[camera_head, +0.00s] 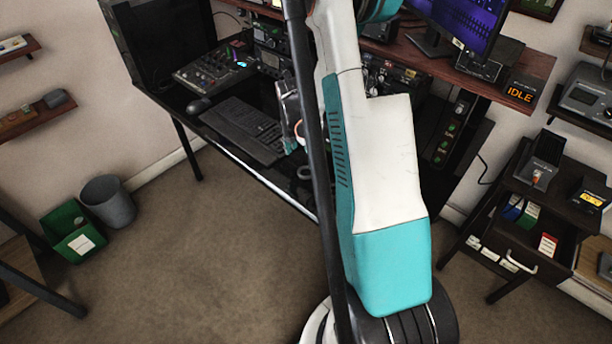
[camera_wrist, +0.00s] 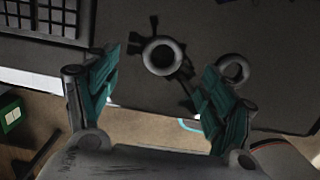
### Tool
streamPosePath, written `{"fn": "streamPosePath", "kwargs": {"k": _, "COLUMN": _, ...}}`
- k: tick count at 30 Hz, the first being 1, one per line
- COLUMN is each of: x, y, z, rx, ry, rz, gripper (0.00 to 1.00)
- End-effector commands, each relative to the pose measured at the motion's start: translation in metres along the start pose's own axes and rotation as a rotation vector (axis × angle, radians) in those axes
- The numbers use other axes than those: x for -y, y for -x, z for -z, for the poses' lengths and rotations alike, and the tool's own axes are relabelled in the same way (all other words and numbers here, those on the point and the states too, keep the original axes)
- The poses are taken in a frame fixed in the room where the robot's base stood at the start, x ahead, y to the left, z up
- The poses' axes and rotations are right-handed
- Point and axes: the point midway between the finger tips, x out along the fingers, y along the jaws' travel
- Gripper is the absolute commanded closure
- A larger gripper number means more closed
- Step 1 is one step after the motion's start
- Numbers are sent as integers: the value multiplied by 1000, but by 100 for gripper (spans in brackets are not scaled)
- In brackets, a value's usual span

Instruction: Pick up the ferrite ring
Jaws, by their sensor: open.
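In the wrist view two grey rings show on the dark desk top. One ring (camera_wrist: 147,56) appears between my fingertips, with dark prong-like shapes around it. The other ring (camera_wrist: 247,71) is partly behind my right finger. I cannot tell for sure which one is the ferrite ring. My gripper (camera_wrist: 161,62) is open, with teal finger pads spread on both sides of the first ring and nothing held. How high it is above the ring cannot be told. In the head view my gripper (camera_head: 289,118) is over the desk, right of the keyboard, partly hidden by a dark pole.
The keyboard (camera_head: 240,128) lies left of my gripper, and its corner shows in the wrist view (camera_wrist: 45,18). The front edge of the desk (camera_head: 255,178) is close. Radio equipment (camera_head: 395,82) and a monitor (camera_head: 460,25) stand behind. The floor in front is clear.

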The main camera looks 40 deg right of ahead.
Motion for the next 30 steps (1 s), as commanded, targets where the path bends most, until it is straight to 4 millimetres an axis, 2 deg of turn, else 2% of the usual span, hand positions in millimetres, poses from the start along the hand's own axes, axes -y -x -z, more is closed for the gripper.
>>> {"fn": "streamPosePath", "kwargs": {"k": 3, "x": 0, "y": -12, "z": 0, "rx": 0, "ry": 0, "rz": 0, "gripper": 25}}
{"fn": "streamPosePath", "kwargs": {"k": 10, "x": 2, "y": -24, "z": 2, "rx": 0, "ry": -1, "rz": 0, "gripper": 25}}
{"fn": "streamPosePath", "kwargs": {"k": 19, "x": 6, "y": -64, "z": 6, "rx": 0, "ry": -1, "rz": -1, "gripper": 25}}
{"fn": "streamPosePath", "kwargs": {"k": 27, "x": 6, "y": -66, "z": 6, "rx": 0, "ry": -1, "rz": 0, "gripper": 25}}
{"fn": "streamPosePath", "kwargs": {"k": 30, "x": 6, "y": -66, "z": 6, "rx": 0, "ry": -1, "rz": 0, "gripper": 47}}
